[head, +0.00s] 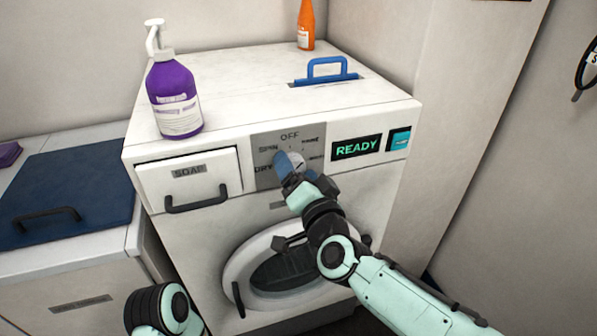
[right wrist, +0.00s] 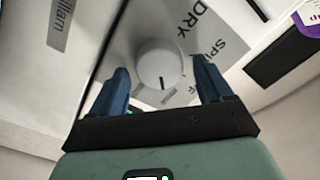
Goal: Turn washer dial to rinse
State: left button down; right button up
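The washer (head: 190,245) is white, with a grey dial panel (head: 262,177) on its front. The panel reads OFF at the top, SPIN upper left and DRY lower left; the labels on the right are partly legible. The round pale dial (right wrist: 160,65) shows in the right wrist view, its dark mark pointing down in that picture. In the head view the dial is mostly hidden by my right gripper (head: 283,163). In the wrist view my right gripper (right wrist: 160,92) is open, with its blue fingers apart on either side of the dial. Contact cannot be told. My left gripper is out of view.
A lit READY display (head: 356,147) and a teal button (head: 400,139) sit right of the panel. The SOAP drawer (head: 190,180) is left of it. A purple pump bottle (head: 174,95), a blue handle (head: 326,70) and an orange bottle (head: 306,25) are on top.

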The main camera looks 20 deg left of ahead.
jog(key=v, duration=1.3)
jog(key=shift+s+d, duration=0.15)
